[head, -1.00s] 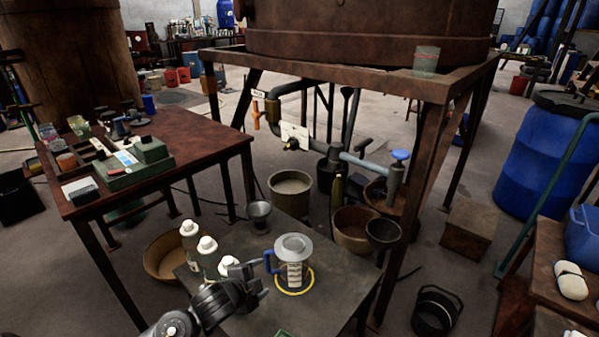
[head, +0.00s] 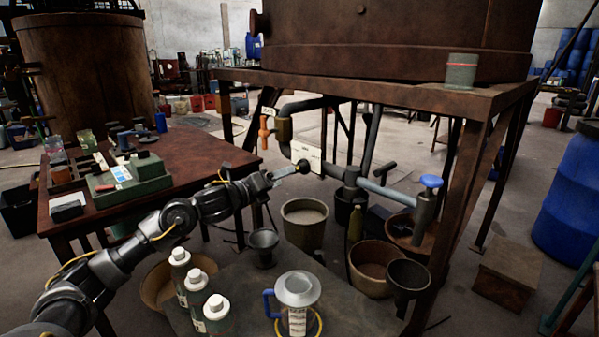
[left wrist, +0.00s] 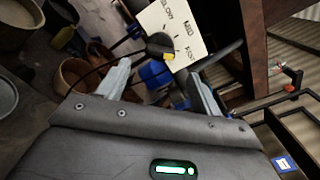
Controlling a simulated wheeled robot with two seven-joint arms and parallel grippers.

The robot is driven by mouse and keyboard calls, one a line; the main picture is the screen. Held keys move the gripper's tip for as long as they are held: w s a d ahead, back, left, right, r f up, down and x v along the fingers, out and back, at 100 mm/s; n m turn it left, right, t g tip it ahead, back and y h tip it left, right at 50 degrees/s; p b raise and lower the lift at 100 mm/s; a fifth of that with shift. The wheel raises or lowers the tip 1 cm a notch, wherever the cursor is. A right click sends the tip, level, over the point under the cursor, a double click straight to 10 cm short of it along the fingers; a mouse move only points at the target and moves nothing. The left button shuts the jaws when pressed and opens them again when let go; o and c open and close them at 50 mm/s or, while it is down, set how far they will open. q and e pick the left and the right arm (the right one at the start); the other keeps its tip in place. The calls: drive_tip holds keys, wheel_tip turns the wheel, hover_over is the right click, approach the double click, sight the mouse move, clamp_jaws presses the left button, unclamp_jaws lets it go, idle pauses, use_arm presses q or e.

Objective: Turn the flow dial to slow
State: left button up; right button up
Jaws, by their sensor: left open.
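The flow dial (head: 304,166) is a dark knob on a white plate (head: 307,152) fixed to the pipework under the vat. In the left wrist view, the dial (left wrist: 160,45) has a yellow pointer mark, and its plate (left wrist: 196,28) reads SLOW, MID and FAST. The yellow mark is turned towards the FAST side. My left gripper (head: 286,173) is just left of the dial in the head view. In the left wrist view, my left gripper (left wrist: 160,72) is open, with the dial between and beyond its fingertips. I cannot tell whether they touch it. My right gripper is out of view.
An orange-handled valve (head: 265,132) is left of the plate, and a blue-handled valve (head: 430,182) is right. A pitcher (head: 297,290) and white-capped bottles (head: 197,280) stand on the low table. Buckets (head: 305,222) stand below the pipe. A vat-stand leg (head: 450,215) rises at right.

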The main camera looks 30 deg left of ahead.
sight(299, 171)
use_arm(q)
drive_tip(key=x, duration=0.7)
drive_tip(key=shift+a+f, duration=0.1)
drive_tip(key=shift+w, duration=0.4)
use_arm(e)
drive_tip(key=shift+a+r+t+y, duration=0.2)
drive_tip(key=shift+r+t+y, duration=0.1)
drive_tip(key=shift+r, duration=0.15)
use_arm(q)
drive_tip(key=c, duration=1)
